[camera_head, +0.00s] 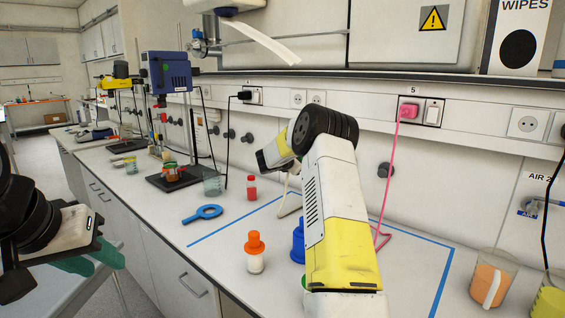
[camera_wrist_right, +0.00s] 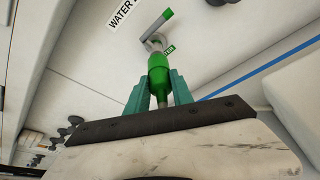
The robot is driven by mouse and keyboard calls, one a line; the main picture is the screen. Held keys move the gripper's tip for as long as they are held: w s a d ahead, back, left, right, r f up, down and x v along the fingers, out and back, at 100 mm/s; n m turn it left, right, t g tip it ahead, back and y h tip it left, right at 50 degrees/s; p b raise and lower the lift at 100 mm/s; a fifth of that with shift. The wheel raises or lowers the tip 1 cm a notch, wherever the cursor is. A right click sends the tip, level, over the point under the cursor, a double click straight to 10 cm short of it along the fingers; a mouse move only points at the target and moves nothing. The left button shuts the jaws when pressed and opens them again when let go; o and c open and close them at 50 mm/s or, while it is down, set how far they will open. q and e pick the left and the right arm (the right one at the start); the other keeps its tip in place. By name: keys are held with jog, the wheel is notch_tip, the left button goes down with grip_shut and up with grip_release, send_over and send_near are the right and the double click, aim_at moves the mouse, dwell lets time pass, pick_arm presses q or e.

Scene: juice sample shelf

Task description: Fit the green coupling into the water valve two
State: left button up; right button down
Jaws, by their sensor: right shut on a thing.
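In the right wrist view the green coupling (camera_wrist_right: 158,75) is held between the teal fingers of my right gripper (camera_wrist_right: 159,88). Its narrow end points at the water valve (camera_wrist_right: 154,40), a metal fitting with a green-and-grey lever on the wall. The end appears at or very close to the fitting; I cannot tell whether it is seated. A label (camera_wrist_right: 123,12) reading "WATER" is beside it, its number cut off. In the head view my right arm rises over the bench and hides its gripper, the coupling and the valve. My left gripper (camera_head: 92,262) is empty at the lower left, fingers apart.
On the bench stand an orange-capped bottle (camera_head: 255,254), a blue bottle (camera_head: 298,243) partly behind my right arm, and a red bottle (camera_head: 251,188). Beakers (camera_head: 491,280) stand at the right. A pink cable (camera_head: 390,165) hangs from the wall socket.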

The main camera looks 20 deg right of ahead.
jog(key=shift+w+d, duration=0.4)
jog(key=shift+d, duration=0.25)
jog(key=c, duration=1)
grip_release()
jog(key=shift+c, duration=0.2)
jog(key=shift+a, duration=0.1)
